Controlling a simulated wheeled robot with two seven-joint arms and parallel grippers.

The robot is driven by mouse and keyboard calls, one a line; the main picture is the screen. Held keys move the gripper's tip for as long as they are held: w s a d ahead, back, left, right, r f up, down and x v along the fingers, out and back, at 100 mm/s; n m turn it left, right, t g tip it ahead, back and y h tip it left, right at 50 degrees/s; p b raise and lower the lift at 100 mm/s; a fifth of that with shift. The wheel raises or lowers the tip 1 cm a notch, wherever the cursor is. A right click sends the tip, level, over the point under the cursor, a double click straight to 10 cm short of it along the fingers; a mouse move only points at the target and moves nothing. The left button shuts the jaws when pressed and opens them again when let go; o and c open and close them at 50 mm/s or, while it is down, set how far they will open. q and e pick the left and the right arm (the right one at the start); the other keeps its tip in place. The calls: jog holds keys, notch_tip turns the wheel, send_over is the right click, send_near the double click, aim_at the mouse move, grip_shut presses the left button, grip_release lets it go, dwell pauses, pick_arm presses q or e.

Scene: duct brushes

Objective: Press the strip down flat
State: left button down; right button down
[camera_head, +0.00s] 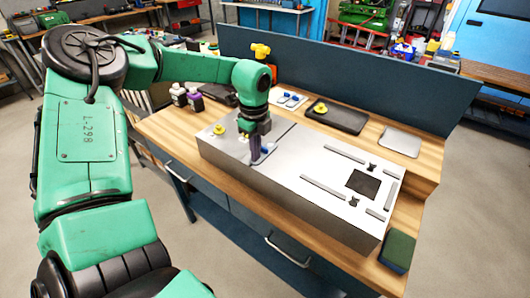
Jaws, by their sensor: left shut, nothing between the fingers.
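A long light-grey metal box (310,160) lies on the wooden workbench. I cannot tell which strip is the task's. My left gripper (256,161) points down at the box's front edge, left of these strips, shut and empty. Its tips are close to the top, but I cannot tell whether they touch. A small blue piece (267,150) shows beside the fingers, partly hidden. My right gripper is not in view.
A dark square opening or plate (363,183) is on the box top, and a yellow knob (219,129) at its left end. Behind stand a black tray (336,116) and a grey tray (399,142). A dark panel (350,75) closes the back.

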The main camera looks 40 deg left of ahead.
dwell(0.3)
pick_arm(q)
jog(key=shift+r+p, duration=1.25)
jog(key=shift+r, duration=1.3)
